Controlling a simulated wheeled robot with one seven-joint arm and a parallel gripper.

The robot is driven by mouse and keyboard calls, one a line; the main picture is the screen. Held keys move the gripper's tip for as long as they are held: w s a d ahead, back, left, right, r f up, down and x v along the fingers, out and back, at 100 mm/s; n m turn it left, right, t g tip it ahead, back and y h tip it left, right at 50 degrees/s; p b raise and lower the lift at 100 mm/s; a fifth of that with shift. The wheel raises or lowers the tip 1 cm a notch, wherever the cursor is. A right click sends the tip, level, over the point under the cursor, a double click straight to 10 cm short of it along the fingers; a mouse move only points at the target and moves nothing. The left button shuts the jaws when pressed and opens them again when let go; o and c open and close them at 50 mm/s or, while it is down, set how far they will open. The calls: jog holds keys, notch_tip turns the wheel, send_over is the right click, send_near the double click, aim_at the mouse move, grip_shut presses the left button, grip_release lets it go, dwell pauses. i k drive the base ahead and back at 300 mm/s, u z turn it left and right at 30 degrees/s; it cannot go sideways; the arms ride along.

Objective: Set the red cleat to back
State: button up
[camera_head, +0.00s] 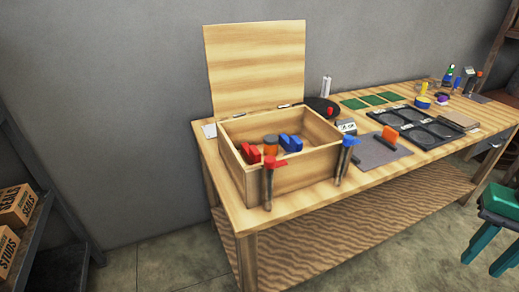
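A wooden box (315,173) with its lid (256,68) raised stands on the wooden table. A similar piece with a blue top (351,141) is at the box's front right. Red blocks (250,153) and blue blocks (291,143) lie inside the box. My gripper is not in view.
Right of the box, the table (326,194) holds a grey mat (376,152) with an orange piece, a black tray (417,126) and green cards (372,99). A shelf with cartons (15,205) is at left. A green stool-like thing (497,215) stands at right. Floor in front is clear.

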aim_at(252, 155)
jog(key=i, duration=0.9)
jog(key=u, duration=0.35)
